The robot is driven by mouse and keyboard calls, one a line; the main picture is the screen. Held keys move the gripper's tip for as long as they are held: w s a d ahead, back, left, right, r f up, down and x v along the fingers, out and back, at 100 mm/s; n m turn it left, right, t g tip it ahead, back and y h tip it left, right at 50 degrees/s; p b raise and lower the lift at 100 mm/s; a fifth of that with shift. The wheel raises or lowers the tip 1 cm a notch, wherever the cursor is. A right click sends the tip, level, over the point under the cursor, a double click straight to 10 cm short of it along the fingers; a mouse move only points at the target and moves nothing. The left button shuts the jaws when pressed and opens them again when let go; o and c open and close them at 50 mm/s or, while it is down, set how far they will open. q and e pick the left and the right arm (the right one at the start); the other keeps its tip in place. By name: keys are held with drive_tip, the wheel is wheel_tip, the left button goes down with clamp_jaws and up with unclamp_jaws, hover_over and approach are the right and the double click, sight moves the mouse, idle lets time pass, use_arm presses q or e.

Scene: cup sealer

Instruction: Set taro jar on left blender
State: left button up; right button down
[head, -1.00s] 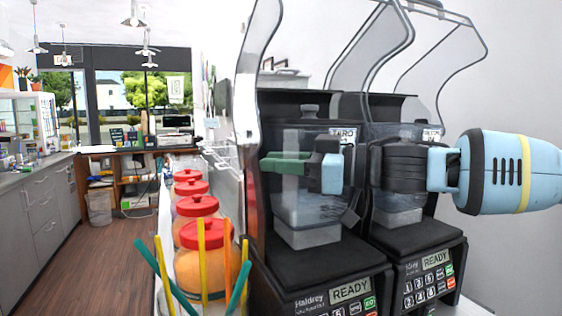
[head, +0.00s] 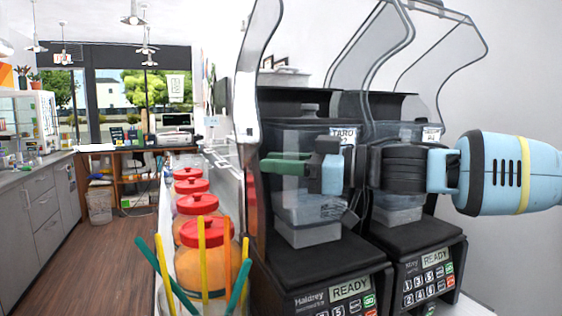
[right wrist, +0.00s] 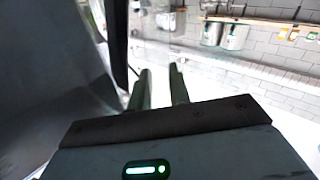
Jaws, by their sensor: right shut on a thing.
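The taro jar (head: 300,208) is a clear jar with a dark lid and a TARO label. It stands upright inside the left blender (head: 310,268), above its grey block; I cannot tell whether it is fully seated. My right gripper (head: 284,164) reaches in from the right across the front of the jar, its green fingers pointing left. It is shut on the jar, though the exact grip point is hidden. The fingers also show in the right wrist view (right wrist: 159,88), close together. My left gripper is not in view.
The right blender (head: 428,262) stands beside it with another labelled jar. Both clear covers are raised, and both panels read READY. Several red-lidded jars (head: 205,260) and coloured straws (head: 203,262) stand to the left.

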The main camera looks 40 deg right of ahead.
drive_tip(key=shift+r, duration=0.1)
drive_tip(key=c, duration=1.2)
unclamp_jaws()
drive_tip(key=shift+s, duration=0.1)
drive_tip(key=shift+c, duration=0.2)
drive_tip(key=shift+s+d+p, duration=0.3)
drive_tip(key=shift+s, duration=0.05)
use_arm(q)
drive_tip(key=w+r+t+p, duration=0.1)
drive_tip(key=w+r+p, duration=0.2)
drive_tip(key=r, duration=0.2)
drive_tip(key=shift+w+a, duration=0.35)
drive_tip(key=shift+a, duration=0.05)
use_arm(e)
drive_tip(key=v, duration=0.6)
drive_tip(key=shift+s, duration=0.4)
drive_tip(key=shift+d, duration=0.15)
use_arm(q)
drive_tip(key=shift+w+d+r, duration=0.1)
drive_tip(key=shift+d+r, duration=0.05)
